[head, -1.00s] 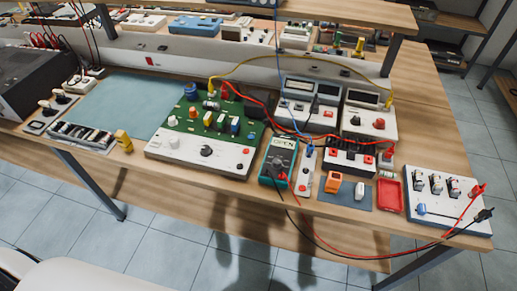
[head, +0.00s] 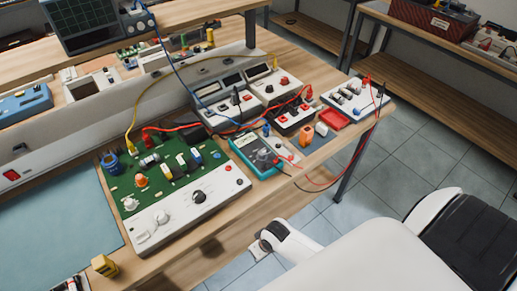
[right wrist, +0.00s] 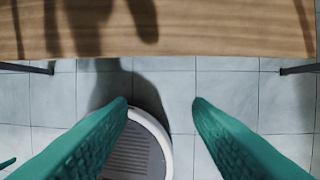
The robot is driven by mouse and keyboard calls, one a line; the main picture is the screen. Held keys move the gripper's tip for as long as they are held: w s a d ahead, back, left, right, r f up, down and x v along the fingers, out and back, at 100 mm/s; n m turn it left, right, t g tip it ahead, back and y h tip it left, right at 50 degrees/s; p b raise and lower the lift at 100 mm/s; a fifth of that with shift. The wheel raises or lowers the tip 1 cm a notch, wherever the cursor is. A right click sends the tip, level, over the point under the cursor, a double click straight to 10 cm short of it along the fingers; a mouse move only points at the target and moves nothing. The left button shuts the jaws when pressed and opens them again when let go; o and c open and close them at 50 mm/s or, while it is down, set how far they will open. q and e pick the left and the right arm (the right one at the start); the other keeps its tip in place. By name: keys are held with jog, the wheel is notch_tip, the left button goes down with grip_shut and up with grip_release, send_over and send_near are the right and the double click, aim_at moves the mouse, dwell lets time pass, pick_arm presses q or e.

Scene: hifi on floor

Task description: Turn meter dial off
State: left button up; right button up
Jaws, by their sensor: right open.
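The meter (head: 241,144) is a teal handheld multimeter lying on the workbench, right of the green circuit board, in the head view. Its dial (head: 264,155) is a round dark knob on the lower half of the face; its setting is too small to read. My right gripper shows in the right wrist view (right wrist: 160,103) as two teal fingers spread apart with nothing between them. It is over the floor in front of the bench edge, away from the meter. The meter is not in the right wrist view. My left gripper is not in view.
The green circuit board (head: 176,186) with a white control panel sits left of the meter. Red, blue, yellow and black cables run around the meter. A white box with switches (head: 355,96) stands at the bench's far right corner. Tiled floor (right wrist: 230,95) lies before the bench edge.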

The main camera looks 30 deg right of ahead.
aim_at(262, 152)
jog(key=w+a+r+y, duration=0.1)
jog(key=w+a+r, duration=0.15)
jog(key=r, duration=0.75)
jog(key=w+a+r, duration=0.1)
jog(key=w+r, duration=0.2)
jog(key=r, duration=0.6)
jog(key=shift+m+g+h, duration=0.5)
jog(key=shift+m+g, duration=0.1)
jog(key=shift+m, duration=0.3)
jog(key=w+d+r, duration=0.3)
jog(key=w+d, duration=0.1)
jog(key=w, duration=0.1)
jog(key=w+d+r, duration=0.2)
jog(key=shift+w+r, duration=0.3)
jog(key=shift+w, duration=0.05)
jog(key=w+d+r+m+g, duration=0.1)
jog(key=w+d+r+m, duration=0.45)
jog(key=d+r, duration=0.4)
pick_arm(q)
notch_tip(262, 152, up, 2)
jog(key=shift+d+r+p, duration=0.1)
jog(key=shift+p, duration=0.8)
pick_arm(e)
jog(key=shift+n+h, duration=0.35)
jog(key=shift+h, duration=0.05)
notch_tip(262, 152, down, 12)
jog(key=shift+w, duration=0.15)
jog(key=shift+c, duration=0.3)
jog(key=c, duration=0.9)
jog(key=shift+c, duration=0.2)
